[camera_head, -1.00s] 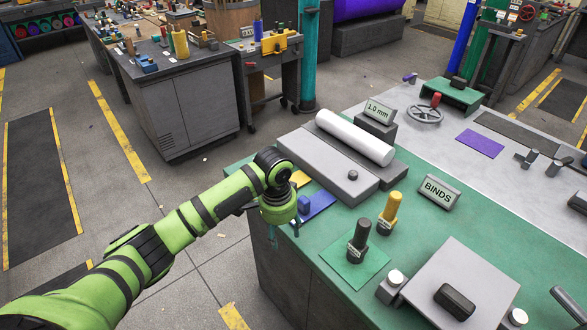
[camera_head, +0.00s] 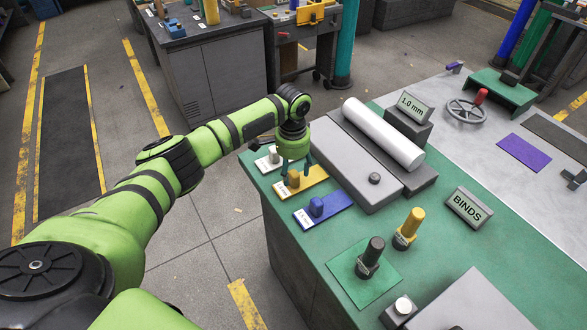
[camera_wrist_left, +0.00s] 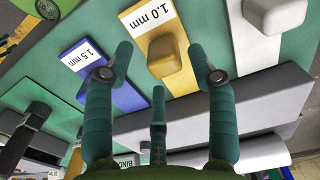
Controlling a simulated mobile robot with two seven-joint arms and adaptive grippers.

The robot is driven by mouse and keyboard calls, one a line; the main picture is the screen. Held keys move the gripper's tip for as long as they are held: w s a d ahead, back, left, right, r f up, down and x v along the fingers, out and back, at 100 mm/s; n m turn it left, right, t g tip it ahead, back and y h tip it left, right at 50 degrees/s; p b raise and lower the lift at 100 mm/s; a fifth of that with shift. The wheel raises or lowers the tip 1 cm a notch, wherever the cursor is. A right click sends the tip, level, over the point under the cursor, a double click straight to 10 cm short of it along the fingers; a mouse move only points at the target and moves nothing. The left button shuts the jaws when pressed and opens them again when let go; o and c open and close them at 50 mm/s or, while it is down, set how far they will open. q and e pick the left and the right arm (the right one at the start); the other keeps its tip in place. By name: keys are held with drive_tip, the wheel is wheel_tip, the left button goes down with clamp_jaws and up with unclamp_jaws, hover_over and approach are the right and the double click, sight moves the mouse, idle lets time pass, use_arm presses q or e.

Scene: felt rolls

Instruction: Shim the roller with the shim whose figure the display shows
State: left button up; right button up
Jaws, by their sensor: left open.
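The display (camera_head: 413,104) reads 1.0 mm and stands behind the white roller (camera_head: 383,135), which lies along a grey block. Three shims with knobs lie on the green bench top: a blue one (camera_head: 322,210), a yellow one (camera_head: 315,176) and a white one (camera_head: 268,163). In the left wrist view the yellow shim (camera_wrist_left: 163,46) is labelled 1.0 mm and the blue shim (camera_wrist_left: 126,97) 1.5 mm. My left gripper (camera_head: 297,165) is open above the yellow shim. In the left wrist view its fingers (camera_wrist_left: 162,60) straddle the yellow knob, seemingly without touching it.
A BINDS sign (camera_head: 469,207) stands at the right. A dark-handled piece (camera_head: 371,257) stands on a green mat (camera_head: 345,266), with a yellow-handled one (camera_head: 409,229) beside it. A handwheel (camera_head: 467,110) sits at the back. Bare green bench lies right of the blue shim.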

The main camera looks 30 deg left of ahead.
sight(309, 178)
use_arm(q)
drive_tip(key=shift+w+f, duration=0.1)
drive_tip(key=shift+f, duration=0.45)
drive_tip(key=shift+w+f, duration=0.2)
drive_tip(key=shift+f, duration=0.3)
drive_tip(key=c, duration=1.1)
drive_tip(key=shift+w+d, duration=0.1)
clamp_jaws()
drive_tip(key=w+d+b, duration=0.1)
drive_tip(key=w+b, duration=0.1)
drive_tip(key=w+d+b, duration=0.1)
drive_tip(key=b, duration=0.1)
drive_tip(key=shift+w+f, duration=0.1)
drive_tip(key=shift+w, duration=0.25)
drive_tip(key=shift+w+d, duration=0.15)
drive_tip(key=shift+d, duration=0.05)
drive_tip(key=shift+r, duration=0.25)
drive_tip(key=o, duration=1.1)
unclamp_jaws()
drive_tip(key=shift+w+f, duration=0.1)
use_arm(e)
drive_tip(key=f, duration=0.2)
drive_tip(key=w+f, duration=0.1)
drive_tip(key=f, duration=0.1)
drive_tip(key=shift+w, duration=0.2)
